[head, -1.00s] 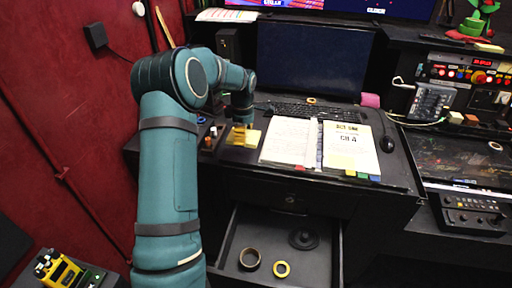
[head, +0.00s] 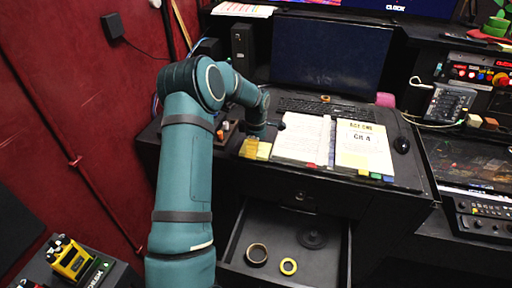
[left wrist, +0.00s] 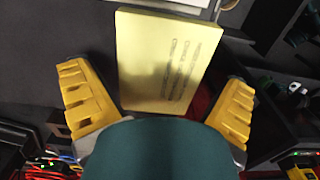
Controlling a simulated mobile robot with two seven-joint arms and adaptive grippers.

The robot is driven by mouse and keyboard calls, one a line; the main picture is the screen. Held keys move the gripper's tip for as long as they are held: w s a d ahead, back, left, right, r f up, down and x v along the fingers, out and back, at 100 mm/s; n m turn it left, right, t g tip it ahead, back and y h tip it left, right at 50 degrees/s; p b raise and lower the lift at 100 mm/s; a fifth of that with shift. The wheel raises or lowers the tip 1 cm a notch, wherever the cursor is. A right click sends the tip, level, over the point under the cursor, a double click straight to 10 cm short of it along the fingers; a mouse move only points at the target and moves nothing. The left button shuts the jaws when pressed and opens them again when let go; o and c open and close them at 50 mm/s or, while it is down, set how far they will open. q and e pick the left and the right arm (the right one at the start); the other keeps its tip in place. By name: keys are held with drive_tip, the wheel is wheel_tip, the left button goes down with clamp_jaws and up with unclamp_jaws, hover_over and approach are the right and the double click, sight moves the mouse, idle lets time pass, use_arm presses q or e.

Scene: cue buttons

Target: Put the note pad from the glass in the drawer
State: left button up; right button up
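The pale yellow note pad (head: 264,151) lies at the desk's front edge, left of the open binder. In the left wrist view the pad (left wrist: 165,60) shows large, with lines of print on it. My left gripper (head: 250,146) is at the pad. Its yellow fingers (left wrist: 156,80) are open, one on each side of the pad, with gaps between them and it. The drawer (head: 285,262) under the desk stands open. No glass can be made out. My right gripper is not in view.
The drawer holds a dark tape ring (head: 256,254), a yellow ring (head: 288,266) and a black round object (head: 312,238), with bare floor around them. A binder (head: 305,138), keyboard (head: 325,108) and mouse (head: 401,144) are on the desk. A red wall (head: 70,120) is at left.

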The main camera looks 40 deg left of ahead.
use_arm(q)
wheel_tip(320, 180, up, 12)
drive_tip(key=p, duration=0.1)
drive_tip(key=s+a+t+h+p, duration=0.2)
drive_tip(key=s+a+h+p, duration=0.15)
drive_tip(key=a, duration=0.35)
drive_tip(key=shift+h, duration=0.35)
drive_tip(key=x, duration=0.7)
drive_tip(key=shift+f+b, duration=0.3)
drive_tip(key=shift+b, duration=0.1)
drive_tip(key=shift+x, duration=2.9)
drive_tip(key=shift+w+r, duration=0.1)
drive_tip(key=shift+c, duration=0.3)
drive_tip(key=c, duration=1.1)
drive_tip(key=shift+r, duration=5.05)
